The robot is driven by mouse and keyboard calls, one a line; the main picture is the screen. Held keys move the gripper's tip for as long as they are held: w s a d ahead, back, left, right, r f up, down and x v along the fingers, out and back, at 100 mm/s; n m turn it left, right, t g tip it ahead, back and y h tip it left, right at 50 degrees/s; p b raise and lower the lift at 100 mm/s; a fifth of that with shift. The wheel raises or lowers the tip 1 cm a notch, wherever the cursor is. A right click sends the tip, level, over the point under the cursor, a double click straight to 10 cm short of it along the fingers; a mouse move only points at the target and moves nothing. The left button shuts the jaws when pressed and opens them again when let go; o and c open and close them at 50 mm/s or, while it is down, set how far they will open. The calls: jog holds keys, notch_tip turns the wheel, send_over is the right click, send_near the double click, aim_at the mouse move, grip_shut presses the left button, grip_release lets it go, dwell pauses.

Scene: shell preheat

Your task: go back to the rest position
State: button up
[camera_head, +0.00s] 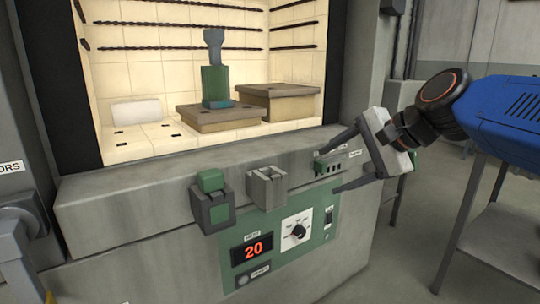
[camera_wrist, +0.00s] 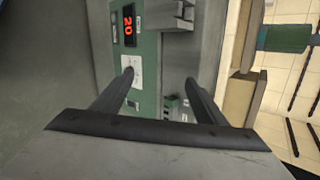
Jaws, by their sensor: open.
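My gripper (camera_head: 340,167) is open and empty, its two dark fingers spread in front of the furnace's front ledge at the right. In the wrist view my gripper (camera_wrist: 163,90) also shows nothing between its fingers, with the green control panel (camera_wrist: 147,68) beyond them. In the head view the arm comes in from the right, its blue link bent down toward the gripper. In the open furnace chamber, a green block with a grey upper part (camera_head: 215,80) stands upright on a low brown slab (camera_head: 200,122).
A higher brown slab (camera_head: 290,104) lies right of it, and a white block (camera_head: 137,111) at left. The green panel (camera_head: 288,240) reads 20 and has a dial (camera_head: 297,231). Two brackets (camera_head: 213,205) (camera_head: 266,188) stick out from the ledge. A grey table (camera_head: 505,235) stands at right.

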jog(key=s+d+f+n+g+h, duration=0.1)
jog(key=s+d+f+n+h, duration=0.1)
jog(key=s+d+f+n, duration=0.2)
jog(key=s+d+f+n+h, duration=0.2)
jog(key=s+d+f+n, duration=0.2)
jog(key=s+f, duration=0.4)
jog(key=s+d+f+n+g+h, duration=0.1)
jog(key=s+d+f+n, duration=0.3)
jog(key=f, duration=0.8)
jog(key=shift+s+d+f+g+h, duration=0.25)
jog(key=shift+s+d+g+h, duration=0.05)
jog(key=shift+s+d+h, duration=0.7)
